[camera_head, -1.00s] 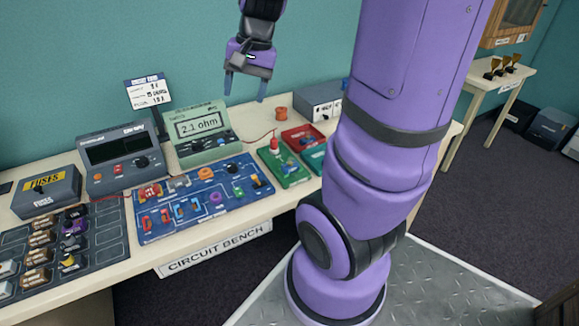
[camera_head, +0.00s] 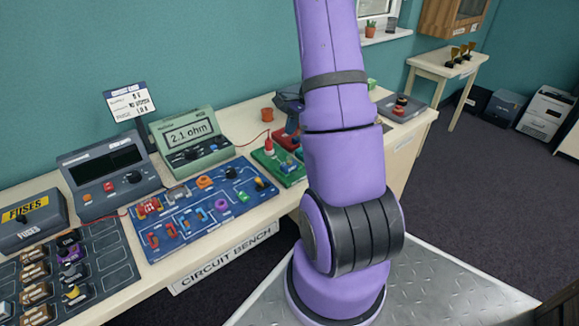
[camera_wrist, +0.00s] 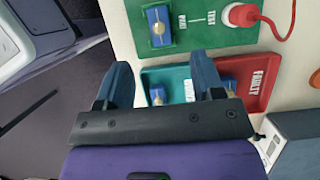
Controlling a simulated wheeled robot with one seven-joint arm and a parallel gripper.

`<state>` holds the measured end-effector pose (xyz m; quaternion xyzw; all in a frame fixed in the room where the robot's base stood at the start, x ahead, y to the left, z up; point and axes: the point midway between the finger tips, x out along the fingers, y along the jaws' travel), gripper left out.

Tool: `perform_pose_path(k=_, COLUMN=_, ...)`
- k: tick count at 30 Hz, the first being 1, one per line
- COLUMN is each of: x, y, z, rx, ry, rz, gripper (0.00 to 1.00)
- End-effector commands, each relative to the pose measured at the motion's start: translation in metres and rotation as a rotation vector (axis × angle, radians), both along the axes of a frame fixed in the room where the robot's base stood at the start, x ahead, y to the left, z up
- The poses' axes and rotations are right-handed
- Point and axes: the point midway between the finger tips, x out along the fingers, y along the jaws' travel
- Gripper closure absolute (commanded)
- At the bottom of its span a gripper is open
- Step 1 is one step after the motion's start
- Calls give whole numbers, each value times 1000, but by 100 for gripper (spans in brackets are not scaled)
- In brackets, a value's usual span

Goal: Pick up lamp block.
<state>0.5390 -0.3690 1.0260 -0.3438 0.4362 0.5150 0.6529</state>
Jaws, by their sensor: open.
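No block is labelled as a lamp, so I cannot tell which is the lamp block. In the wrist view, a blue block with a brass-coloured top (camera_wrist: 157,95) sits in the teal tray (camera_wrist: 152,73), between my fingertips in the picture. A similar block (camera_wrist: 229,86) is in the red tray (camera_wrist: 262,92) marked FAULTY, partly hidden by my right finger. A third (camera_wrist: 159,26) is on the green test pad (camera_wrist: 205,43). My gripper (camera_wrist: 163,78) is open and empty, above the trays. In the head view my arm mostly hides it.
The blue circuit board (camera_head: 205,212) with several parts lies left of the green pad. The green meter (camera_head: 192,143) reads 2.1 ohm. A red plug with a cable (camera_wrist: 243,14) stands on the pad. A grey box (camera_wrist: 292,145) is close to the trays.

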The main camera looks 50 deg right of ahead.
Motion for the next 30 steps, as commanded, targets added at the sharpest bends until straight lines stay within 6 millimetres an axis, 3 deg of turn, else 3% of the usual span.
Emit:
perform_pose_path(k=6, x=2, y=13, z=-30, rx=2, ry=1, rz=3, gripper=38)
perform_pose_path(k=14, x=4, y=19, z=-47, rx=1, ry=1, rz=3, gripper=38)
perform_pose_path(k=22, x=4, y=27, z=-82, rx=1, ry=2, rz=3, gripper=38)
perform_pose_path(k=30, x=5, y=31, z=-93, rx=-1, ry=0, rz=4, gripper=38)
